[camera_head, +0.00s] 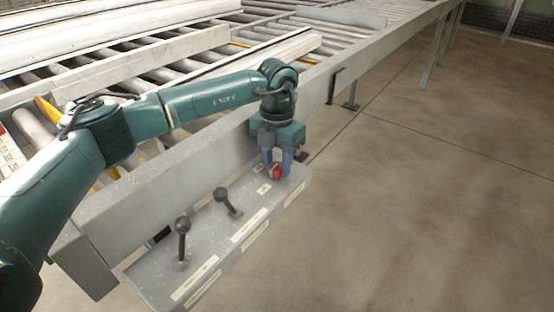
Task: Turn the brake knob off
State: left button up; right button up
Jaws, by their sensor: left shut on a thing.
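The red brake knob (276,172) sits on top of the grey control box (215,232), near its far right end. My left gripper (277,169) points down over the box and is shut on the knob, with its blue fingers on either side. The fingers and wrist hide part of the knob, so I cannot read which way it is turned. My right gripper is not in view.
Two dark ball-ended levers, one tilted (228,202) and one nearer upright (182,240), stand on the same box. A grey rail (170,178) runs behind it. Long profiles (150,55) lie on the roller conveyor. The floor at right is clear.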

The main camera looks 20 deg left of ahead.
aim_at(277, 164)
pick_arm(q)
jog(key=o, duration=1)
notch_tip(277, 164, up, 13)
jog(key=shift+r+b, duration=0.1)
jog(key=shift+b, duration=0.3)
